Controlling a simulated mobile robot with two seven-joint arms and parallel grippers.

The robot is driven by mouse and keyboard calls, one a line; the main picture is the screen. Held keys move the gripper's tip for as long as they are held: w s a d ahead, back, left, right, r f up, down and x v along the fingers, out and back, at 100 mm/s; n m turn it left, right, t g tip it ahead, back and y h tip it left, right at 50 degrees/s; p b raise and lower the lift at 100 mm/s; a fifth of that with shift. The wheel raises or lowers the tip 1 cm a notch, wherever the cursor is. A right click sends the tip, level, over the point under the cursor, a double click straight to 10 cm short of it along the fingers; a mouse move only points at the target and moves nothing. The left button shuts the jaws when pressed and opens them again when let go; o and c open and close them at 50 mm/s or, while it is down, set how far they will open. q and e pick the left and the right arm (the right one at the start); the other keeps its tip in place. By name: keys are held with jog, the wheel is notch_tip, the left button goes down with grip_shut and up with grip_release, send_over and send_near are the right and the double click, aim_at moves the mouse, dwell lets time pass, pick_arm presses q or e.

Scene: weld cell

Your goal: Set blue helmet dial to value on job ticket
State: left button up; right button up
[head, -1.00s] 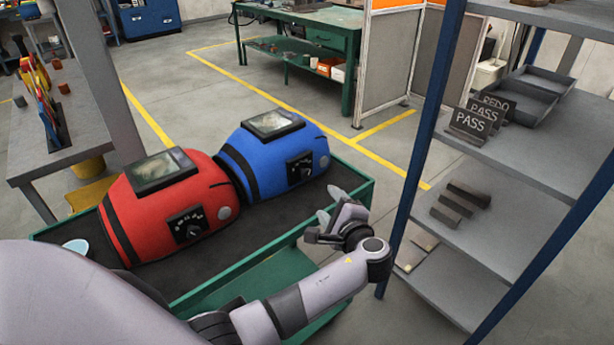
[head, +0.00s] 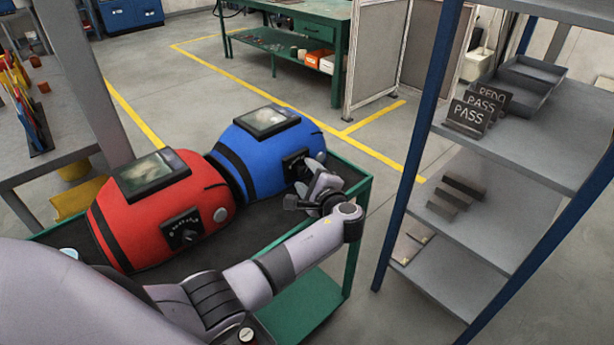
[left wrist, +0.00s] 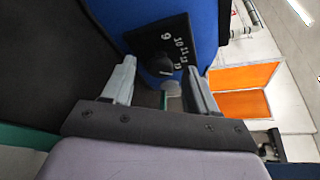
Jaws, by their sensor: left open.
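The blue helmet (head: 262,146) lies on the green cart (head: 352,270), right of the red helmet (head: 160,212). Its black dial panel faces my left gripper (head: 312,180), which partly covers it in the head view. In the left wrist view the dial plate (left wrist: 160,42) shows numbers, among them 9, 10, 11, 12 and 13, around a black knob (left wrist: 157,66). My left gripper (left wrist: 160,85) is open, with its fingers on either side of the knob in the picture. I cannot tell whether they touch it. My right gripper and the job ticket are not recognisable here.
A grey shelf rack with blue posts (head: 428,130) stands close on the right and holds PASS and REDO signs (head: 480,105). A grey table (head: 45,160) is at left. A green workbench (head: 340,45) stands behind, across open floor.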

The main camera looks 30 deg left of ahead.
pick_arm(q)
jog(key=shift+w+a+f, duration=0.1)
jog(key=shift+w+a, duration=0.1)
jog(key=shift+a, duration=0.05)
jog(key=c, duration=1)
jog(key=shift+c, duration=0.2)
jog(key=shift+r+m+g+p, duration=0.3)
jog(key=shift+m+g+p, duration=0.3)
jog(key=shift+m+p, duration=0.4)
jog(key=shift+w+m+g+p, duration=0.15)
jog(key=shift+m+g+p, duration=0.3)
jog(key=shift+m, duration=0.15)
jog(key=shift+m+g, duration=0.25)
jog(key=shift+m, duration=0.35)
